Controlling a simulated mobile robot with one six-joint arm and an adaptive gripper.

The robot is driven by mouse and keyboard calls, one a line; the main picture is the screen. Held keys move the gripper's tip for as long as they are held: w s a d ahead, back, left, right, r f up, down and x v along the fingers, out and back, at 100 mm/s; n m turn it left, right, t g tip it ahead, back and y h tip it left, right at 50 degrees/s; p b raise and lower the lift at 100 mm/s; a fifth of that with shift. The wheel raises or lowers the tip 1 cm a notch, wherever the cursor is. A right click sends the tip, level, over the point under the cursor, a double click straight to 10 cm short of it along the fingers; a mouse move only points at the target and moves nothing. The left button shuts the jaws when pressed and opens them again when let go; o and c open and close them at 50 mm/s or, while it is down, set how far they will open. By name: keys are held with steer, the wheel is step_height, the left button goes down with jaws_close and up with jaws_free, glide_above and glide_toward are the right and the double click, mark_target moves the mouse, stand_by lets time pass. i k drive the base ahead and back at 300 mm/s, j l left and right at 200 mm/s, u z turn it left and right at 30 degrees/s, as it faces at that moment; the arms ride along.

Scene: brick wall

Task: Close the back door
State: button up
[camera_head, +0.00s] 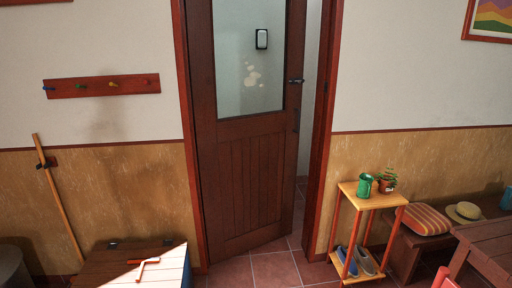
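The back door (248,180) is brown wood with a glass pane in its upper part. It stands ajar in its red-brown frame (325,130). Its hinge side is at the left, and its free right edge is swung away from me. A dark handle (296,81) sits near that free edge. Through the gap at the right I see a pale wall and tiled floor beyond. My gripper is not in view.
A small wooden stand (362,195) with a green mug, a plant and shoes is right of the doorway. A bench with a cushion (422,219) and a table (490,250) are farther right. A chest (165,275) is at lower left. Tiled floor (275,268) before the door is clear.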

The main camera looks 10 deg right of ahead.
mark_target(247, 164)
steer(key=i+l, duration=0.15)
steer(key=i, duration=0.55)
steer(key=i+l, duration=0.15)
steer(key=i, duration=0.55)
steer(key=i+l, duration=0.15)
steer(key=i, duration=0.6)
steer(key=i+l, duration=0.15)
steer(key=i, duration=0.55)
steer(key=l+z, duration=0.05)
